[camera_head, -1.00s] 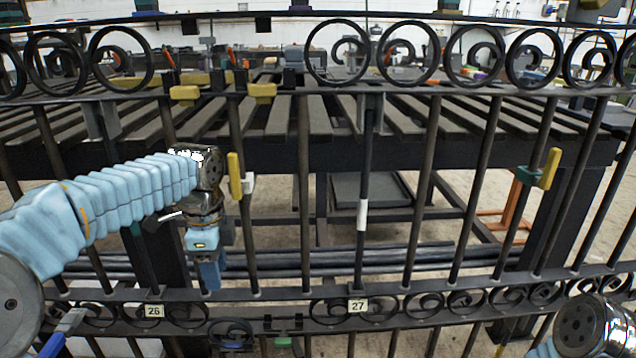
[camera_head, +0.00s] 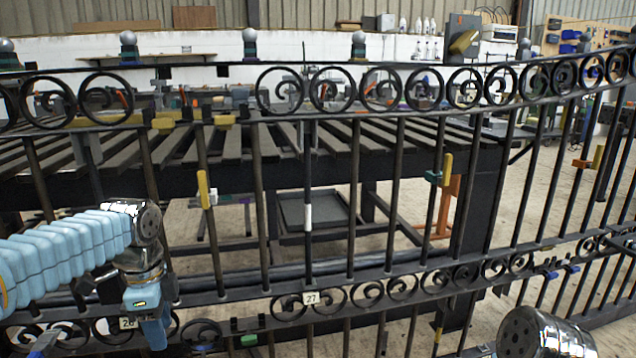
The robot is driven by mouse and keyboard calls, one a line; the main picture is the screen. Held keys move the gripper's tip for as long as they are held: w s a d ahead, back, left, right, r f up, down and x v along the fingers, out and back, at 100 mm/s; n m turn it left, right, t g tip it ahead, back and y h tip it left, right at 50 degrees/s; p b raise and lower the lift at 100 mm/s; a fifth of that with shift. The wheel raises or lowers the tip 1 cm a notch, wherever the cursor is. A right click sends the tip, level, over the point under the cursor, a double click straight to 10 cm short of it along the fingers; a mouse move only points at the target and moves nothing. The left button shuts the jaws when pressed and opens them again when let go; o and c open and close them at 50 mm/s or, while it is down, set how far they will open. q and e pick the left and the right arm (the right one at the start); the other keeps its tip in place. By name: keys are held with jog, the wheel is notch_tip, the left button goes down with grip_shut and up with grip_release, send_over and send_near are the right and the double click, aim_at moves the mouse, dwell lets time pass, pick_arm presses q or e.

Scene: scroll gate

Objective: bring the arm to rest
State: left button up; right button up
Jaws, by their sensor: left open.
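My left arm, in a pale blue ribbed sleeve, comes in from the left in the head view. Its gripper (camera_head: 152,328) points down in front of the lower rail of the black scroll gate (camera_head: 352,230), just right of a tag marked 26 (camera_head: 127,322). The jaws are open and nothing shows between them. I cannot tell whether the gripper touches the gate. A dark round metal joint of my right arm shows at the bottom right edge; its gripper is out of view.
A tag marked 27 (camera_head: 311,298) hangs on the lower rail. Yellow clamps (camera_head: 204,190) sit on the bars. A dark slatted table (camera_head: 345,140) stands behind the gate. Open concrete floor (camera_head: 535,195) lies to the right.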

pick_arm(q)
jog(key=d+f+n+h+p, duration=0.1)
jog(key=d+f+n, duration=0.3)
jog(key=f, duration=0.8)
jog(key=d+f+n+h+p, duration=0.25)
jog(key=d+f, duration=0.35)
jog(key=f, duration=0.6)
jog(key=s+d+f+n, duration=0.3)
jog(key=s+f+n, duration=0.2)
jog(key=s+f, duration=0.1)
jog(key=s+d+f+n+p, duration=0.1)
jog(key=s+d+f+n, duration=0.2)
jog(key=s+f+n, duration=0.2)
jog(key=s+f, duration=0.2)
jog(key=s, duration=0.1)
jog(key=shift+s+f+n+t+p, duration=0.25)
jog(key=shift+s+n+t+p, duration=0.05)
jog(key=shift+s+n, duration=0.05)
jog(key=shift+d+h, duration=0.1)
jog(key=shift+h, duration=0.15)
